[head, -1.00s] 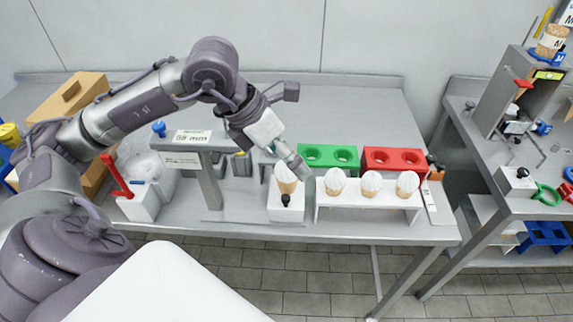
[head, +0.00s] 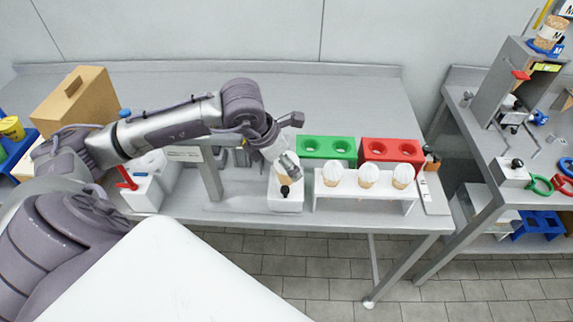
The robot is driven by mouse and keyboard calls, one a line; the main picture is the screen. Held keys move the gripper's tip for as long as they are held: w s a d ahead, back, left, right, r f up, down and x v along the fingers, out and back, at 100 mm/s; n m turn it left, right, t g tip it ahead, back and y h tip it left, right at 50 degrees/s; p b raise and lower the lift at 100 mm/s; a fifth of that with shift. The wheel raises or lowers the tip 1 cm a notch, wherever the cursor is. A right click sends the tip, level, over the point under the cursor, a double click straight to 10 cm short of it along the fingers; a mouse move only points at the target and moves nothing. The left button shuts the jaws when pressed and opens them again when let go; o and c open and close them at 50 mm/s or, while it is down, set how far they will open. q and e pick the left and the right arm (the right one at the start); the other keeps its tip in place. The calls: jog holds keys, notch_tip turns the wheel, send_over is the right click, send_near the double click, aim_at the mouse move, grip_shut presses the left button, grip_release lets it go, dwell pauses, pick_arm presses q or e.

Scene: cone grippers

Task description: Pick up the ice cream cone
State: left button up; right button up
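My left arm reaches in from the left, and its gripper (head: 289,165) is at the small white stand (head: 287,202) with a black knob. A cone with a white top stands in that stand; the gripper hides most of it, and only a strip of tan (head: 281,176) shows. I cannot tell whether the fingers are around the cone or beside it, nor whether they are open or shut. Three more white-topped cones (head: 332,174), (head: 368,176), (head: 402,177) stand upright in a white rack (head: 362,194) to the right. My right gripper is not in view.
A green holder (head: 326,149) and a red holder (head: 391,150), each with two holes, stand behind the rack. A grey post stand (head: 211,176) and a red-handled white device (head: 143,194) are left of the cone. A cardboard box (head: 75,100) stands at the far left.

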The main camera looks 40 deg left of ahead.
pick_arm(q)
jog(key=shift+x, duration=1)
jog(key=shift+w+f, duration=0.1)
jog(key=shift+f, duration=0.05)
jog(key=shift+c, duration=1.3)
jog(key=c, duration=0.7)
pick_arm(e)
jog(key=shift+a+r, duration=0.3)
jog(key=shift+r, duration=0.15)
